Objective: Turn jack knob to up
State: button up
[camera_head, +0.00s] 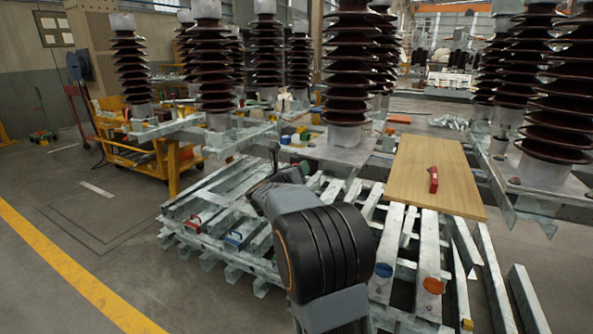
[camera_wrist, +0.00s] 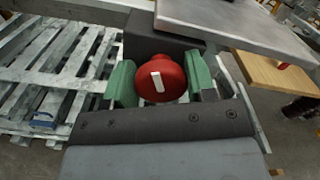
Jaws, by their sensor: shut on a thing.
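A round red knob (camera_wrist: 161,78) with a white bar mark on its face is in the middle of the wrist view. The bar runs nearly up and down in that view, its top leaning a little left. My gripper (camera_wrist: 161,84) has its two green fingers on either side of the knob, shut on it. A dark box (camera_wrist: 150,42) shows behind the knob. In the head view my arm reaches over the steel beams, and the knob is hidden or too small to make out there.
Steel beams (camera_head: 400,245) lie stacked around my arm. A wooden board (camera_head: 440,165) with a red handle (camera_head: 433,180) lies to the right. Tall brown insulators (camera_head: 350,60) stand behind. A yellow cart (camera_head: 150,150) is at the left, with open floor before it.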

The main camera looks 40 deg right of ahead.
jog(key=n+p, duration=0.1)
jog(key=n, duration=0.2)
jog(key=shift+n, duration=0.4)
jog(key=n+p, duration=0.2)
jog(key=n, duration=0.2)
jog(key=shift+w+n, duration=0.1)
jog(key=shift+n, duration=0.2)
jog(key=n+p, duration=0.2)
jog(key=n, duration=0.1)
jog(key=shift+a+n, duration=0.1)
jog(key=shift+n, duration=0.2)
jog(key=n+p, duration=0.2)
jog(key=n, duration=0.1)
jog(key=shift+f+n, duration=0.1)
jog(key=shift+n, duration=0.2)
jog(key=n+p, duration=0.2)
jog(key=n, duration=0.1)
jog(key=shift+n+p, duration=0.3)
jog(key=shift+p, duration=0.05)
jog(key=n+p, duration=0.2)
jog(key=n, duration=0.1)
jog(key=shift+f+n, duration=0.1)
jog(key=shift+n, duration=0.2)
jog(key=n+p, duration=0.2)
jog(key=n, duration=0.1)
jog(key=shift+p, duration=0.35)
jog(key=shift+f+n+p, duration=0.2)
jog(key=shift+n+p, duration=0.65)
jog(key=shift+n, duration=0.75)
